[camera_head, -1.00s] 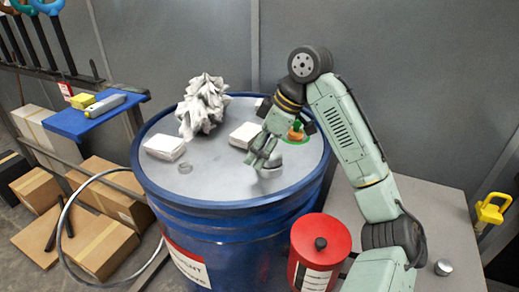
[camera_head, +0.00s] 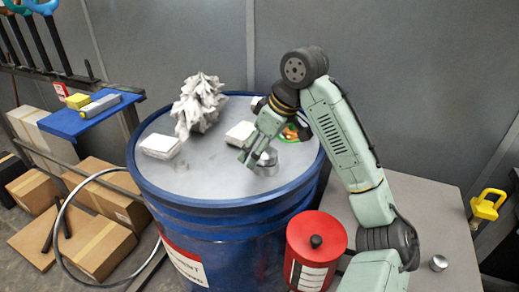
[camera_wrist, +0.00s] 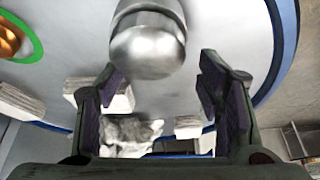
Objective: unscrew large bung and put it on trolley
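The large bung (camera_head: 266,160) is a grey metal cylinder near the right front of the blue drum's lid (camera_head: 215,185). In the wrist view the rounded metal bung (camera_wrist: 148,45) fills the top middle, ahead of the fingertips. My gripper (camera_head: 252,153) is beside it, tilted down over the lid. In the wrist view my gripper (camera_wrist: 160,95) has its two fingers wide apart, with nothing held between them. Whether a finger touches the bung is unclear. A grey-topped surface (camera_head: 445,210), possibly the trolley, is right of the drum.
A crumpled rag (camera_head: 200,103) and white boxes (camera_head: 160,146) lie on the lid. An orange fitting in a green ring (camera_wrist: 10,40) is near the bung. A red can (camera_head: 316,238) stands at the drum's front right. The grey top's middle is mostly clear.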

